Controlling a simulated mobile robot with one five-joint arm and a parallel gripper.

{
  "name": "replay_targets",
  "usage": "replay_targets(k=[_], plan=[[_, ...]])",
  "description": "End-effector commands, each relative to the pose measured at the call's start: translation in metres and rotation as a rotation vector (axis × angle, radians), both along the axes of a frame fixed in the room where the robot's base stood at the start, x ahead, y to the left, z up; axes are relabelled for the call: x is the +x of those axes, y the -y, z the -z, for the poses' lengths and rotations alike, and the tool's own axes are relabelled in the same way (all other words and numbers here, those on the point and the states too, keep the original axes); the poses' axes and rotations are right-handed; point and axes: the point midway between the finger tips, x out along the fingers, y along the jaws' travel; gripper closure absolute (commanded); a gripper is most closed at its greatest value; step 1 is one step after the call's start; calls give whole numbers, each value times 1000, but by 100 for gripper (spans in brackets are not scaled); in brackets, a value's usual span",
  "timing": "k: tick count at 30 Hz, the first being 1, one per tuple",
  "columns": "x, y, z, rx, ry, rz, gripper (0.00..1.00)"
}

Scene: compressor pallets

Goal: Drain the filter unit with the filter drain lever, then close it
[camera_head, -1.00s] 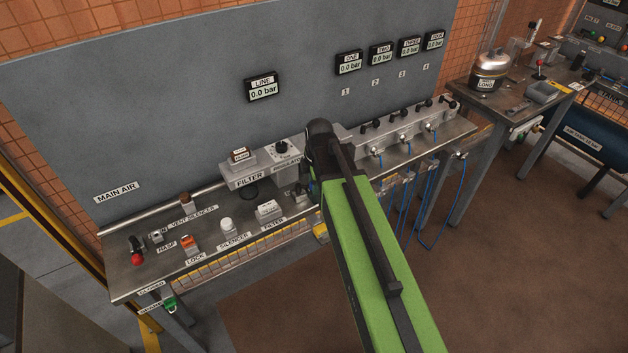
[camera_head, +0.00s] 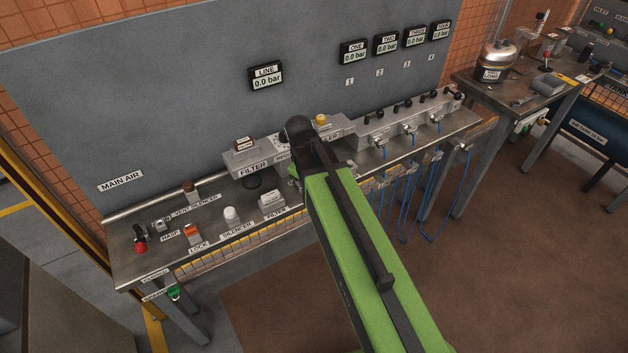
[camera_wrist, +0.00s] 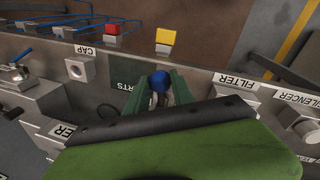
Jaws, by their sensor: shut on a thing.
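The filter unit (camera_head: 252,160), a grey block labelled FILTER, stands on the bench left of my arm, with a dark bowl below it. In the head view my arm hides my gripper and the drain lever. In the wrist view my gripper (camera_wrist: 160,88) has its green fingers closed around a blue round knob (camera_wrist: 160,79), which looks like the filter drain lever's end. The lever's shaft and its angle are mostly hidden by the fingers and wrist.
The metal bench (camera_head: 128,268) carries a red-knobbed main air valve (camera_head: 140,245), an orange lock (camera_head: 193,234) and a white silencer (camera_head: 231,215). The LINE gauge (camera_head: 266,76) reads 0.0 bar. Blue hoses (camera_head: 429,200) hang at the right. The floor in front is open.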

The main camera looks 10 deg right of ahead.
Motion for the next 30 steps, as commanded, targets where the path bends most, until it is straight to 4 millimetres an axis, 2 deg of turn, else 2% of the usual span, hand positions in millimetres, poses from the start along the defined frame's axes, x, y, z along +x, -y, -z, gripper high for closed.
replay_targets(k=[12, 28, 29, 30], plan=[[-3, -9, 0, 1, -1, 176, 100], [-4, -10, 0, 2, -1, 200, 100], [-4, -10, 0, 2, -1, 200, 70], [-4, -10, 0, 3, -2, 200, 65]])
